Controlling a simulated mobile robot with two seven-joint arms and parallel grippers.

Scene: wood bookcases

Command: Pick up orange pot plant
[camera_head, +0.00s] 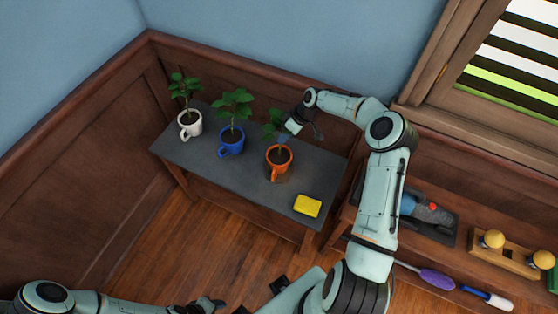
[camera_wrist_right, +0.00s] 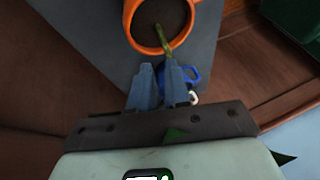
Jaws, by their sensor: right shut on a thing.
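The orange pot plant (camera_head: 279,158) is at the right end of the row on the dark grey tabletop (camera_head: 215,165), its handle toward the front. In the right wrist view its orange rim and soil (camera_wrist_right: 135,30) fill the top middle. My right gripper (camera_head: 287,130) is at its plant, above and behind the pot; its fingers (camera_wrist_right: 160,75) are shut on the green stem. I cannot tell whether the pot touches the table. My left gripper (camera_head: 208,305) is at the bottom edge of the head view, partly cut off, away from the plants.
A blue pot plant (camera_head: 231,145) and a white pot plant (camera_head: 189,130) stand to the left. A yellow sponge (camera_head: 307,206) lies at the table's front right. A lower shelf (camera_head: 460,262) at right carries tools and a wooden rack with yellow knobs. A wall is behind.

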